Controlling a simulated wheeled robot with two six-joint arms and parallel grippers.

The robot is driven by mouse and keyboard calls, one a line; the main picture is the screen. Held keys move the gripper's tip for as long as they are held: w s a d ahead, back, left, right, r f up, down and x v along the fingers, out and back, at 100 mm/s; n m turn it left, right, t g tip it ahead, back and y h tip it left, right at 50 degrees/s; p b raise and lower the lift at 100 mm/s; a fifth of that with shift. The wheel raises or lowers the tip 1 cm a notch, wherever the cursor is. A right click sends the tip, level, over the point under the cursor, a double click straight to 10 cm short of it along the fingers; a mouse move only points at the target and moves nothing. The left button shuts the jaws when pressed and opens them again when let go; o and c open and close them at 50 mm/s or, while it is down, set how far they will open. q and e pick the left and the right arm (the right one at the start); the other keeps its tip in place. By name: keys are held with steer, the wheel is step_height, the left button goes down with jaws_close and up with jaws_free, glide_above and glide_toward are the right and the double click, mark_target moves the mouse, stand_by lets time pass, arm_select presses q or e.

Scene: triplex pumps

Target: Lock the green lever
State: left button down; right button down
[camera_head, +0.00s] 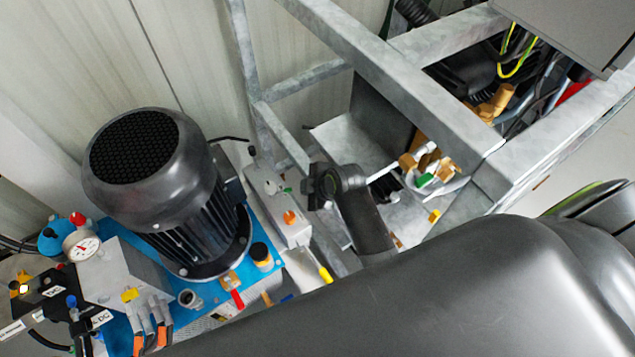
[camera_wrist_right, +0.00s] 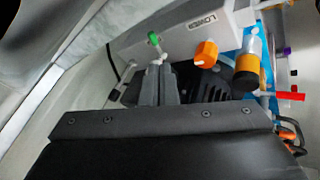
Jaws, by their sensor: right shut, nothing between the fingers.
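The green lever (camera_head: 287,190) is small and sits on the side of a light grey box (camera_head: 270,208) near an orange knob (camera_head: 290,217). In the right wrist view the green lever (camera_wrist_right: 154,38) stands on a pale stem just beyond the fingertips. My right gripper (camera_head: 312,187) is beside the grey box, close to the lever. In its wrist view the right gripper (camera_wrist_right: 161,70) has its fingers together with nothing between them. I cannot tell whether the fingertips touch the lever's stem. My left gripper is not in view.
A large dark motor (camera_head: 150,180) stands on a blue base left of the box. A metal frame (camera_head: 420,95) and pipes with another green-handled valve (camera_head: 425,180) lie to the right.

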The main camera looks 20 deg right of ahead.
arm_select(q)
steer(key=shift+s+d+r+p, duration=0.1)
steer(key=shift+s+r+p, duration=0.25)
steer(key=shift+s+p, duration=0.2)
arm_select(e)
steer(key=shift+v, duration=3)
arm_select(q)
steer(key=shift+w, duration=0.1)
